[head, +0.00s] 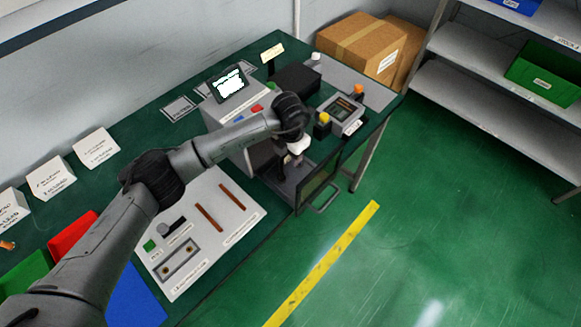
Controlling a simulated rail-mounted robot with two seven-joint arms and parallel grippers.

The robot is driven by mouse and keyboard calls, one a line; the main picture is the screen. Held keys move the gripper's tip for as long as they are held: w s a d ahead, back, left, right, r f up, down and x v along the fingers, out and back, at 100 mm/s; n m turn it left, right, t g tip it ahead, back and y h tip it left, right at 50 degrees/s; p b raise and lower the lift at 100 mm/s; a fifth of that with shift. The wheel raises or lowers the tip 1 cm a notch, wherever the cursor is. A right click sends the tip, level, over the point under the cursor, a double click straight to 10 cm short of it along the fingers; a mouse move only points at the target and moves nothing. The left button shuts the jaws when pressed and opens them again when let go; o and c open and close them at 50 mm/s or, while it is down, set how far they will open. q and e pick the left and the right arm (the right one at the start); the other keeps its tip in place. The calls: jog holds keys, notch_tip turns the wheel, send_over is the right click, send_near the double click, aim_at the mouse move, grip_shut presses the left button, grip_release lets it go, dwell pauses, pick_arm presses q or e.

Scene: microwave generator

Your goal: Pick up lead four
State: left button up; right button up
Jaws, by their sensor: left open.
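No thing can be read for certain as lead four. Two thin red-brown strips, a left one (208,217) and a right one (232,194), lie apart on a white board (250,215) with small labels. My left arm reaches over the bench to the grey machine (236,150). My left gripper (296,163) points down at the machine's open front, well to the right of the strips. It is open; its fingertips are small and dark, and I see nothing clearly between them. My right gripper is out of view.
The machine's dark door (318,186) hangs open toward the aisle. A small device (343,114) with yellow and orange knobs stands to its right. Red (72,235) and blue (135,300) bins sit at the lower left. Cardboard boxes (362,42) stand behind. The green floor is clear.

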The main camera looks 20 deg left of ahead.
pick_arm(q)
jog(key=shift+f, duration=0.25)
grip_shut()
dwell(0.3)
